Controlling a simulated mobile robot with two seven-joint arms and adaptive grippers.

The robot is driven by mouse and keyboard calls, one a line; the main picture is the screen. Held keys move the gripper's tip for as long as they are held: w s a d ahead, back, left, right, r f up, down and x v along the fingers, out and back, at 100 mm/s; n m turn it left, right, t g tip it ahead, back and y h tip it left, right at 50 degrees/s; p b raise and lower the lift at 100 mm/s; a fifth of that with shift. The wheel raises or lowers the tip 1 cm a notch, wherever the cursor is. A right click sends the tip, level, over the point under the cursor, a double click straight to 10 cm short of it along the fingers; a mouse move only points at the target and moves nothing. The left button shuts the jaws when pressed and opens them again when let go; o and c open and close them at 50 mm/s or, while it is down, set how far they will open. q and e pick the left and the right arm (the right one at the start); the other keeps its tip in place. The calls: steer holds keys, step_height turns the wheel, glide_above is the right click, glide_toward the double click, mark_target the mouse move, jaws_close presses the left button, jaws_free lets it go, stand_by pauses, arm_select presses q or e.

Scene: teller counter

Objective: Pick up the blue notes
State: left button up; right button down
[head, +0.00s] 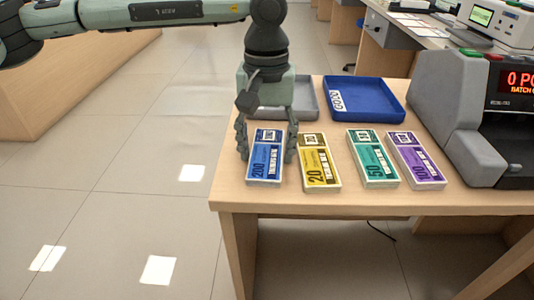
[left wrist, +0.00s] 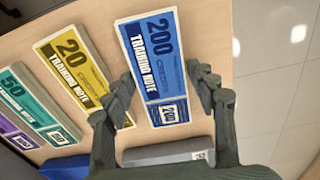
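The blue notes (head: 265,168), a flat bundle marked 200, lie at the left end of the row on the wooden counter. They also show in the left wrist view (left wrist: 152,52). My left gripper (head: 267,155) points down over them, with one finger on each long side. In the left wrist view the fingers of this gripper (left wrist: 163,85) are apart. A small gap shows on the right side; the left finger overlaps the bundle's left edge, and I cannot tell whether it touches. My right gripper is not in view.
Yellow notes (head: 319,170) lie close to the right of the blue ones, then green notes (head: 372,160) and purple notes (head: 415,162). Behind are a grey tray (head: 306,100) and a blue tray (head: 371,98). A grey counting machine (head: 455,110) stands at the right.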

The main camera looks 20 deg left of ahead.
arm_select(q)
steer(key=c, duration=0.7)
steer(key=shift+o, duration=0.2)
